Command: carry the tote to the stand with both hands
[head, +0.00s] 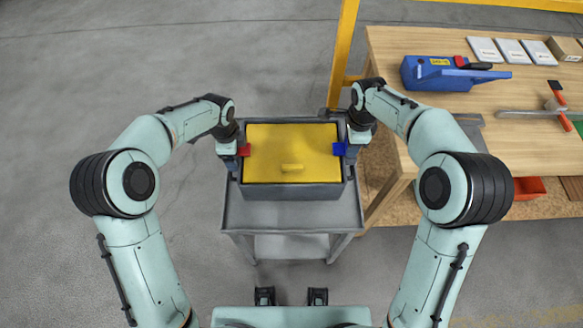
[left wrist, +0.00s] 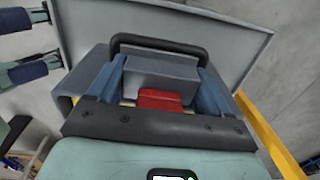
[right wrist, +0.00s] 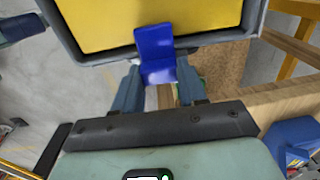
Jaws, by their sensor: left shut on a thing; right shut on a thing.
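The grey tote (head: 294,193) has a yellow top face (head: 280,150) with a small raised yellow bar. It is over the top of a grey two-level stand (head: 290,215); I cannot tell whether it rests on it. My left gripper (head: 242,150) is shut on the red handle (left wrist: 160,98) at the tote's left side. My right gripper (head: 342,149) is shut on the blue handle (right wrist: 155,50) at its right side. The tote looks about level. Its underside is hidden.
A yellow post (head: 343,50) rises behind the tote. A red bin (head: 525,188) sits under the bench. The left floor is clear.

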